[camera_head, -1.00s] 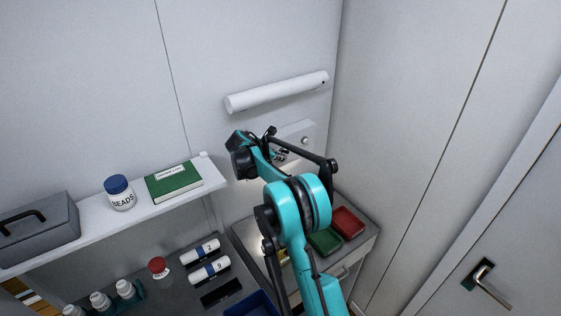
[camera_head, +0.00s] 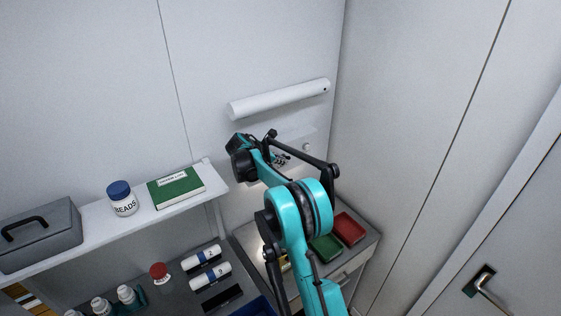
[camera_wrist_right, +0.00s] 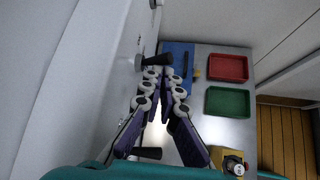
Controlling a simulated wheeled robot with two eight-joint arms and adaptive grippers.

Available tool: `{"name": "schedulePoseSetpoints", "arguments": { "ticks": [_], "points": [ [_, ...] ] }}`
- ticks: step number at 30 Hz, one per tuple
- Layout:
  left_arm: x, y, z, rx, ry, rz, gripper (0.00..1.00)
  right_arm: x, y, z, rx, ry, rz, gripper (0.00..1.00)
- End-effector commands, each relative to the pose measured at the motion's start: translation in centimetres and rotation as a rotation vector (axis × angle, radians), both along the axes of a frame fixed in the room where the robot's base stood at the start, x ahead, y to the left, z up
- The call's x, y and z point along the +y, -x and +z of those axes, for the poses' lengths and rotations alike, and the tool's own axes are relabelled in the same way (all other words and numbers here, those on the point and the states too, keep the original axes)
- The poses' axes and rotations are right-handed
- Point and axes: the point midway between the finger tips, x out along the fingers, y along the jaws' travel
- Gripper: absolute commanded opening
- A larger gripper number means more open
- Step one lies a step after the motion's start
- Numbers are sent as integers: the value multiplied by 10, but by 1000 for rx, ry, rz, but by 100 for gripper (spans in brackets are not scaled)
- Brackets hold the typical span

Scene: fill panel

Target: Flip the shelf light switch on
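A pale wall panel (camera_head: 296,137) with a small round knob (camera_head: 307,147) is on the back wall, partly hidden by my right arm. My right gripper (camera_head: 283,158) is in front of it. In the right wrist view the panel (camera_wrist_right: 112,85) runs along the left, and a black lever (camera_wrist_right: 156,60) on a grey base sticks out from it. My right gripper (camera_wrist_right: 161,74) has its fingertips together, close to that lever and apparently not around it. A second black lever (camera_wrist_right: 147,153) is lower down. I cannot read which is the shelf light switch. My left gripper is not in view.
A white tube (camera_head: 280,99) is on the wall above. A shelf (camera_head: 100,236) holds a grey box (camera_head: 40,240), a beads jar (camera_head: 122,199) and a green book (camera_head: 176,188). Red (camera_head: 348,229) and green (camera_head: 326,247) trays lie below my right arm.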

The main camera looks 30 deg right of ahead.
Motion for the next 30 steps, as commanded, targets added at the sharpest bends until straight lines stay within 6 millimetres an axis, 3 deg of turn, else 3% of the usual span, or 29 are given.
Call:
{"name": "schedulePoseSetpoints", "arguments": {
  "ticks": [5, 18, 30],
  "points": [
    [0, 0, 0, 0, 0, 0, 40, 11, 4, 15, 0, 7, 0, 0],
    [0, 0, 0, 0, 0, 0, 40, 78, 22, 67, 1, 3, 2, 0],
    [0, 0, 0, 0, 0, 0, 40, 90, 25, 77, 1, 2, 2, 0]
  ]
}}
